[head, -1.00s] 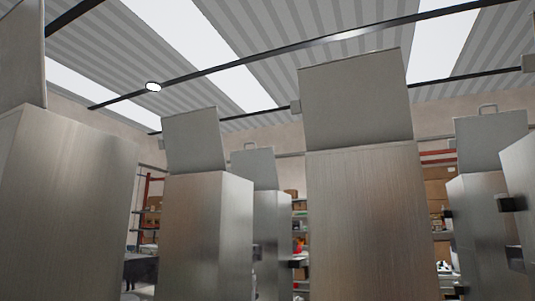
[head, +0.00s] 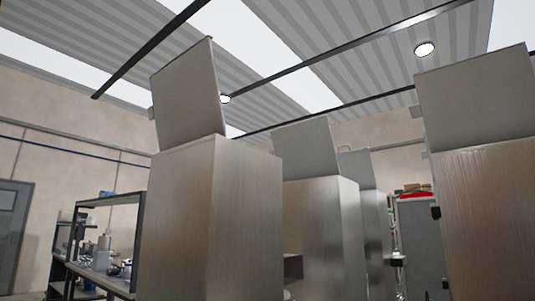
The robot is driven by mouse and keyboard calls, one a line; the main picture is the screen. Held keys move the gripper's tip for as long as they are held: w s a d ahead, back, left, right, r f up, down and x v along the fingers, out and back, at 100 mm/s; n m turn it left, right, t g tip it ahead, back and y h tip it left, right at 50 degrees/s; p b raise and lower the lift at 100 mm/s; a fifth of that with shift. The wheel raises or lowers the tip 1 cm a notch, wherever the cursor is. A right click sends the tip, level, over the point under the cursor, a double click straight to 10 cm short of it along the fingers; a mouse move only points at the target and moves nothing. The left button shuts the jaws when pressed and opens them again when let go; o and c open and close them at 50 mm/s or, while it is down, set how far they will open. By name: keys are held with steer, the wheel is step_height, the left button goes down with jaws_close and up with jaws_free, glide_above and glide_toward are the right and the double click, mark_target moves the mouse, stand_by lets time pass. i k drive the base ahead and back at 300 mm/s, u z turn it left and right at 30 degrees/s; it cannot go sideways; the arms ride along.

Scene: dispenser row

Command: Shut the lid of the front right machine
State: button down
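Several tall brushed-steel machines stand in view, seen from low down. The large near machine at the right (head: 490,225) is cut by the picture's right edge. Its flat grey lid (head: 475,105) stands raised, tilted a little back from upright. The large near machine at the left (head: 210,225) also has its lid (head: 187,100) standing up. Between them, a machine farther back (head: 322,235) has a raised lid (head: 304,148). The tops' openings are hidden from this low angle. My gripper is not in view.
Another machine (head: 373,225) with a raised lid (head: 355,168) stands behind the middle one. A dark-framed workbench (head: 100,275) with items on it is at the left, near a grey door (head: 12,235). A gap with a grey cabinet (head: 419,245) behind shows left of the right machine.

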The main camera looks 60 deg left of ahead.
mark_target(354, 165)
steer(key=u, duration=1)
steer(key=i, duration=0.95)
steer(key=u, duration=0.2)
